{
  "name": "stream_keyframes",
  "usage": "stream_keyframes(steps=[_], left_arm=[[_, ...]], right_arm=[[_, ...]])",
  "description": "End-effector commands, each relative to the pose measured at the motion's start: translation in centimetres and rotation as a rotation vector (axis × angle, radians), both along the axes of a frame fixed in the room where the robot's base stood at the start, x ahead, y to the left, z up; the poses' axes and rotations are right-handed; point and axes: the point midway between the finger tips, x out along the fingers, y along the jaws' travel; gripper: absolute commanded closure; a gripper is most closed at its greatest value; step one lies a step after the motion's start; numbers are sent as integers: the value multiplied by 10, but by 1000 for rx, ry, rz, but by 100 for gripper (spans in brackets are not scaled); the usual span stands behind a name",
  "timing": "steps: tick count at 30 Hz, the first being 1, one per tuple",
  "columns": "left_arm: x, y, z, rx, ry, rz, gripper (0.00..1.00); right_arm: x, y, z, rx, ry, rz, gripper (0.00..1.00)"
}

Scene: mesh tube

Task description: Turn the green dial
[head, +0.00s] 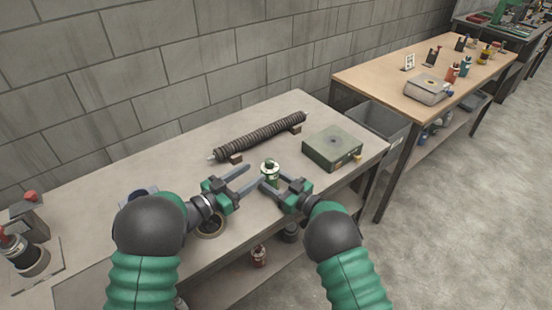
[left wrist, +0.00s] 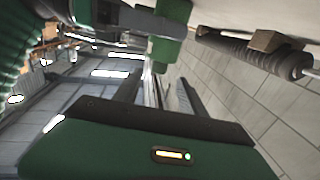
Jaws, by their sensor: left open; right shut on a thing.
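A small upright white piece with a green band and a dark green top (head: 270,172) stands near the middle of the bench; it looks like the green dial. My right gripper (head: 272,186) is shut on its lower part from the front right. My left gripper (head: 249,178) is open and empty just left of it, fingers pointing towards it, apart from it. In the left wrist view my left gripper's two fingers (left wrist: 155,92) stand apart with nothing between them. A green part shows above them there, but I cannot tell what it is.
A dark ribbed tube (head: 262,135) lies on blocks behind, also in the left wrist view (left wrist: 250,52). The bench (head: 300,105) has free room behind. A red-topped device (head: 28,215) stands far left.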

Motion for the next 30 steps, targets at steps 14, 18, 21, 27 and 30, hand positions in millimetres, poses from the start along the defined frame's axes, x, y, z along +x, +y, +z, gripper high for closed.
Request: stream_keyframes(steps=[14,18,21,27,30], left_arm=[[68,-75,0,0,-1,1,52],[73,-81,0,0,-1,1,52],[74,-82,0,0,-1,2,52],[73,-81,0,-1,-1,2,63],[73,-81,0,-1,-1,2,76]], right_arm=[[0,0,-1,-1,2,0,96],[0,0,-1,-1,2,0,96],[0,0,-1,-1,2,0,96],[0,0,-1,-1,2,0,96],[0,0,-1,-1,2,0,96]])
